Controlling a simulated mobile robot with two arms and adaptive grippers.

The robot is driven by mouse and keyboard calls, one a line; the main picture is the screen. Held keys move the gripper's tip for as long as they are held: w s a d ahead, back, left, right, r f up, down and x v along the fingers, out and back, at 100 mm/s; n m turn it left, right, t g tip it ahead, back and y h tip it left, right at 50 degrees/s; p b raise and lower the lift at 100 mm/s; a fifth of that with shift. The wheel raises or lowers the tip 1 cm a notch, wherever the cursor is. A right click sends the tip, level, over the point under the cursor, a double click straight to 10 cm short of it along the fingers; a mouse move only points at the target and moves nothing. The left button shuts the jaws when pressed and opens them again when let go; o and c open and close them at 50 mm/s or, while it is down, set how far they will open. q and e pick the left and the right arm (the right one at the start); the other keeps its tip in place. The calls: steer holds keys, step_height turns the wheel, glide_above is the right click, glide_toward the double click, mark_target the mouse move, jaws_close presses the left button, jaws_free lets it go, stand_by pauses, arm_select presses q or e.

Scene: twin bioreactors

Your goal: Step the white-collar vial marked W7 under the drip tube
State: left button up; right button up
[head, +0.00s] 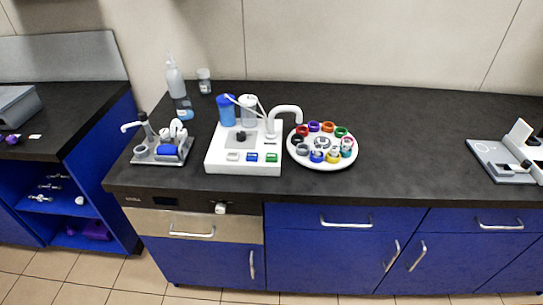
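A round white carousel (322,165) stands on the dark counter and holds a ring of several vials with coloured collars. A white curved drip tube (286,108) rises from the white bioreactor base (243,170) and bends down over the carousel's back left edge. A red-collar vial (302,130) appears closest to the tube's outlet; exact alignment cannot be told. Neither of my grippers is in view.
The base carries a blue vessel (226,111), a clear vessel (248,108) and coloured buttons. A small sink station (162,150) and a spray bottle (175,79) stand left. A grey device (500,160) lies far right. The counter (415,145) right of the carousel is clear.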

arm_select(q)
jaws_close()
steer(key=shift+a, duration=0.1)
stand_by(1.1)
